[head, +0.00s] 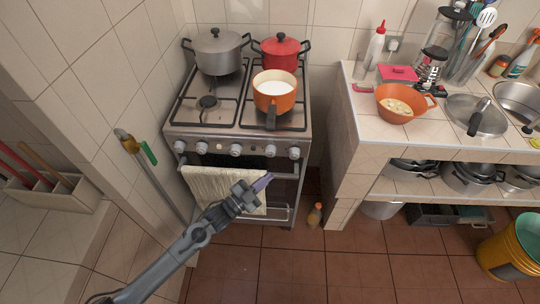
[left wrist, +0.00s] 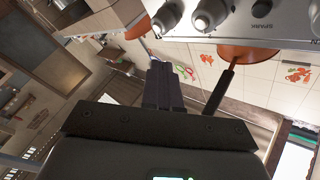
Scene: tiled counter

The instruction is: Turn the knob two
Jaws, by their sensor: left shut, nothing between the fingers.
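The stove (head: 235,100) has a row of light round knobs along its front panel. They include a far left knob (head: 180,147), a second knob from the left (head: 201,147) and a far right knob (head: 294,152). No number shows on them. My left gripper (head: 264,182) is shut and empty, below the right half of the knob row and in front of the oven door, apart from the knobs. In the left wrist view its fingers (left wrist: 163,75) are together, with a knob (left wrist: 167,17) just past the tips. My right gripper is not in view.
A cream towel (head: 205,185) hangs on the oven handle beside my left arm. An orange pot (head: 275,104) has its handle toward the stove front. A grey pot (head: 216,65) and a red pot (head: 280,66) stand behind. A tiled counter (head: 350,130) is at right.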

